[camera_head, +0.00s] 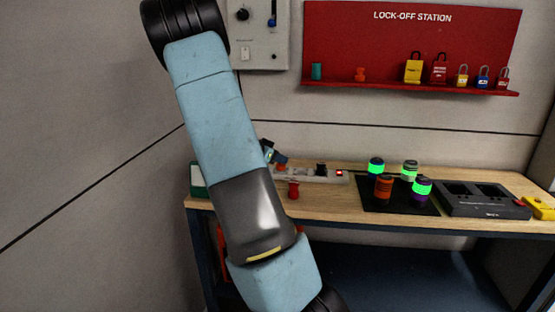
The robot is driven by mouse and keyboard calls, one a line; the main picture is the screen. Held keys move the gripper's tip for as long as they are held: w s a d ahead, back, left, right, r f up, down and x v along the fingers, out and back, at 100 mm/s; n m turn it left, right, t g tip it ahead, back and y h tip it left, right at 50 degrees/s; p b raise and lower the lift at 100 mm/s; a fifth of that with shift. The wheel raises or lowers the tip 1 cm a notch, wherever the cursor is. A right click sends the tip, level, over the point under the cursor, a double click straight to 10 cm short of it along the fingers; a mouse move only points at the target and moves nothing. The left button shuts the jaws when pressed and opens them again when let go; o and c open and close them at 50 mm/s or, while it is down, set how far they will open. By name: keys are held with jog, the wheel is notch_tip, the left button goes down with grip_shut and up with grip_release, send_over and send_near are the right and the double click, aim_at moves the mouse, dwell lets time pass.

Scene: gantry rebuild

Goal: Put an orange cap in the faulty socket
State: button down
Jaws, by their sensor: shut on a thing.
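A pale grey socket strip (312,176) lies along the back of the wooden bench, its left end hidden behind my arm. A dark piece (321,168) stands on the strip; which socket is faulty I cannot tell. A small red-orange cap-like piece (293,190) stands just in front of the strip. A similar orange piece (361,74) sits on the red board's shelf. My blue-grey arm crosses the left of the view, and my gripper is not clearly visible. A dark and blue piece (269,151) shows at my arm's right edge; what it is I cannot tell.
A black mat (386,206) holds several cylinders, some with glowing green bands. A dark tray (482,201) and a yellow device (541,207) are to the right. Padlocks and a teal piece (317,71) line the red lock-off station (410,40). A control panel (258,35) hangs left of it.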

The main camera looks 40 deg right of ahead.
jog(key=shift+f, duration=0.7)
jog(key=shift+r, duration=0.8)
dwell(0.3)
jog(key=shift+f, duration=0.8)
dwell(1.0)
jog(key=c, duration=1.2)
grip_release()
jog(key=shift+o, duration=0.2)
jog(key=v, duration=1.1)
jog(key=shift+r, duration=0.1)
